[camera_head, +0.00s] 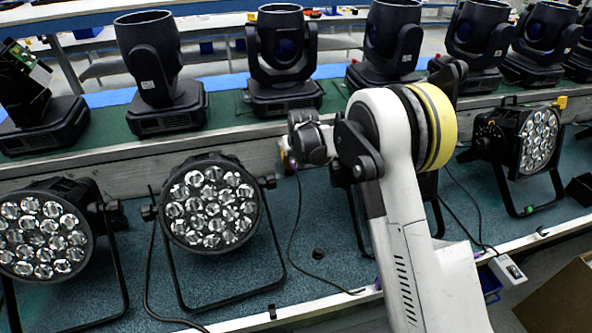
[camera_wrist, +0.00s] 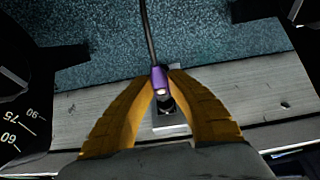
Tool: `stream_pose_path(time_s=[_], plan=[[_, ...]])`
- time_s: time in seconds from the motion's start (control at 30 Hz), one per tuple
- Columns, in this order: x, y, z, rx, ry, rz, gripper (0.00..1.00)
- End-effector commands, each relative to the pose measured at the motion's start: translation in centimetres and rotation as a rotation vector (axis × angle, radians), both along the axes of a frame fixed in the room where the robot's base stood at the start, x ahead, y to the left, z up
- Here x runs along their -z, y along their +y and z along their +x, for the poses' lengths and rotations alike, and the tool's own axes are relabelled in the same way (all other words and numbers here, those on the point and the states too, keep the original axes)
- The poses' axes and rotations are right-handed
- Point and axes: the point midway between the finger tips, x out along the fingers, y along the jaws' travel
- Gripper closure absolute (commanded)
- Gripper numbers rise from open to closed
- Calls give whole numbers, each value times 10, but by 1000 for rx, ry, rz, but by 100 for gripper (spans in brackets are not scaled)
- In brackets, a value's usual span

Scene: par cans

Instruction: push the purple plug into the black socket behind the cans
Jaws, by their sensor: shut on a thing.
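In the wrist view, the purple plug (camera_wrist: 160,78) sits between the two yellow fingertips of my gripper (camera_wrist: 161,76), which are shut on it. A thin black cable runs up from the plug over the teal carpet. A dark part with a pale metal plate (camera_wrist: 168,127) lies just below the plug, between the fingers. I cannot tell whether this is the black socket or whether the plug touches it. In the head view my own arm covers this area, and I cannot make out the fingers or the held plug.
Par cans stand on the teal carpet (camera_head: 250,285): one at left (camera_head: 45,232), one in the middle (camera_head: 212,207), one at right (camera_head: 530,140). Black moving-head lights line the green shelf behind. Loose cables cross the carpet. A can's dark, numbered side (camera_wrist: 22,100) is close at left in the wrist view.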

Motion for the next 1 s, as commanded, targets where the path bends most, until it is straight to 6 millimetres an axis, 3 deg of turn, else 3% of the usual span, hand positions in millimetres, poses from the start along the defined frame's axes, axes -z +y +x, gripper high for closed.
stream_pose_path(time_s=[0.17, 1.0], plan=[[0, 3, 17, 0, 0, 0, 100], [0, 4, 19, 0, 0, 0, 100]])
